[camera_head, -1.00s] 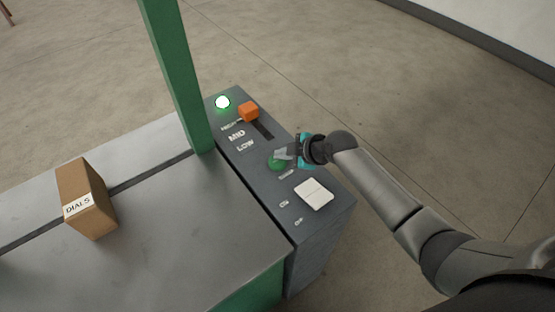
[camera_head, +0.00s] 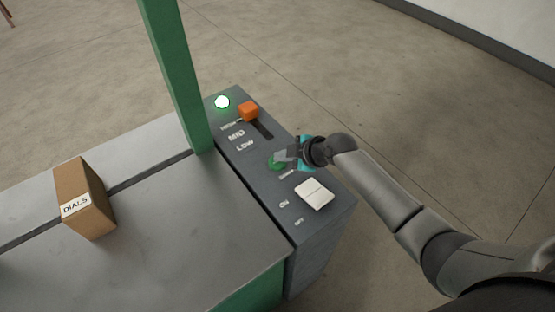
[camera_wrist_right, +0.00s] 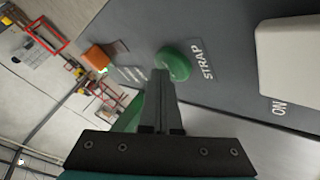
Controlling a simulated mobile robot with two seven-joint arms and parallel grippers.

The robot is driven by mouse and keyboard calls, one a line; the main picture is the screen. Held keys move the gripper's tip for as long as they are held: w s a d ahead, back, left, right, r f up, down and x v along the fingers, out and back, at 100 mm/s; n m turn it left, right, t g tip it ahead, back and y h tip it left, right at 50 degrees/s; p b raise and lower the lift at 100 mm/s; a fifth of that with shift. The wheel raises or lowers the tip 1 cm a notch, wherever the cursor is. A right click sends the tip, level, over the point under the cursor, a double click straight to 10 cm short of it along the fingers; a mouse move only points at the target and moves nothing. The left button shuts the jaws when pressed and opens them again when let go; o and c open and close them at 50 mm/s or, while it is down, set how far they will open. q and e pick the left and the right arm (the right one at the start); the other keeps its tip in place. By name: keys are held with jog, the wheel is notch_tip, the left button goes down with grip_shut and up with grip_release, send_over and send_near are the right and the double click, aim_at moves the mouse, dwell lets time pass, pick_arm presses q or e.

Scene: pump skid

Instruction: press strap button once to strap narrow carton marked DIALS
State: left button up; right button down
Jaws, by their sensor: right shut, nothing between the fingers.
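The narrow carton (camera_head: 86,198) marked DIALS stands on the grey strapping table (camera_head: 200,238), left of the green arch post, beside the dark slot. No strap shows around it. The green strap button (camera_head: 274,163) is on the grey control panel; in the right wrist view the button (camera_wrist_right: 174,64) sits beside the word STRAP. My right gripper (camera_head: 284,155) is shut and empty, its fingertips right at the button and partly covering it in the head view. In the wrist view the fingertips (camera_wrist_right: 161,76) overlap the button's edge; I cannot tell whether they touch. My left gripper is not in view.
On the panel (camera_head: 322,238) are an orange slider (camera_head: 248,111) near HIGH, a white ON/OFF rocker (camera_head: 314,193) close to my gripper, and a lit green lamp (camera_head: 222,102). A green post (camera_head: 178,75) rises at the panel's left. The floor to the right is clear.

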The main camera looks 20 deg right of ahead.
aim_at(281, 164)
dwell(0.3)
jog(key=shift+r+p, duration=0.9)
jog(key=shift+r, duration=0.1)
notch_tip(281, 164, up, 5)
jog(key=p, duration=0.4)
jog(key=shift+p, duration=0.3)
jog(key=shift+s, duration=0.1)
